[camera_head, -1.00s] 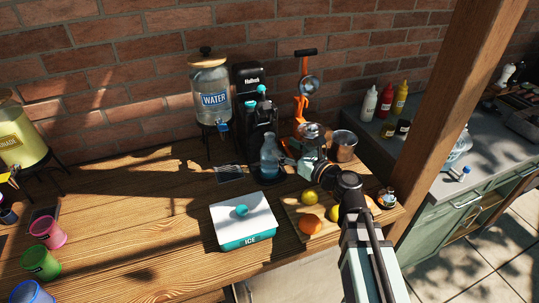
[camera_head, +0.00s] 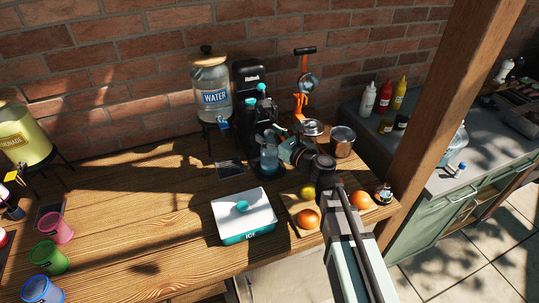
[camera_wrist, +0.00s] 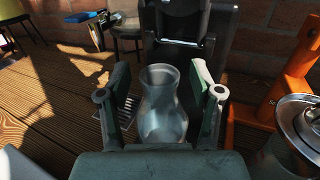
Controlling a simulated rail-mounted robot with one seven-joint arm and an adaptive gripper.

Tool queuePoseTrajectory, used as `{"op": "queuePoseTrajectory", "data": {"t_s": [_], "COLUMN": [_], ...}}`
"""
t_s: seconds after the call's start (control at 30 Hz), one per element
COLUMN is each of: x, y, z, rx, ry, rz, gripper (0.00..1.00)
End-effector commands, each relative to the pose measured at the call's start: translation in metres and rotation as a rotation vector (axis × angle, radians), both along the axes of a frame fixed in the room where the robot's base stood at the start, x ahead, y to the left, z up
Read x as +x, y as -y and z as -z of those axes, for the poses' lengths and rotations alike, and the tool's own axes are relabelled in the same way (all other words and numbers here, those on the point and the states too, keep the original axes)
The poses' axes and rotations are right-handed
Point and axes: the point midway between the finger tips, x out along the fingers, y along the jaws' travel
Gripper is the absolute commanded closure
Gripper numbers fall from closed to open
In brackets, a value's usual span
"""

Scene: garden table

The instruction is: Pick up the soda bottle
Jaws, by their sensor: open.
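The soda bottle (camera_head: 269,158) is a clear, bluish bottle standing upright at the front of the black soda maker (camera_head: 251,112). In the wrist view the bottle (camera_wrist: 162,108) shows its open mouth and narrow neck between my two green fingers. My gripper (camera_wrist: 160,82) is open, with one finger on each side of the bottle and visible gaps beside the neck. In the head view my gripper (camera_head: 279,151) reaches the bottle from the right and partly covers it. The bottle's base is hidden in the wrist view.
An orange juicer press (camera_head: 301,103) and a metal pot (camera_head: 342,141) stand close on the right. The white ice box (camera_head: 243,215) is in front. A water dispenser (camera_head: 212,95) stands left. Oranges (camera_head: 307,218) lie on a board below my arm. The table's left middle is mostly clear.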

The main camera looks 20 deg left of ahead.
Motion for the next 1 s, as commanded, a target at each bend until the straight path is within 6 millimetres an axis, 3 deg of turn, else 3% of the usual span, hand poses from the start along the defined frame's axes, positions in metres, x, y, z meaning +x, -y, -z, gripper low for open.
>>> {"op": "queuePoseTrajectory", "data": {"t_s": [0.03, 0.2, 1.0], "x": [-0.0002, -0.0002, -0.0037], "y": [0.0001, 0.0002, 0.0028], "z": [0.0001, -0.0001, -0.0070], "rx": [0.000, 0.000, 0.001], "ry": [0.000, 0.000, 0.002], "rz": [0.000, 0.000, -0.001], "gripper": [0.42, 1.00, 1.00]}}
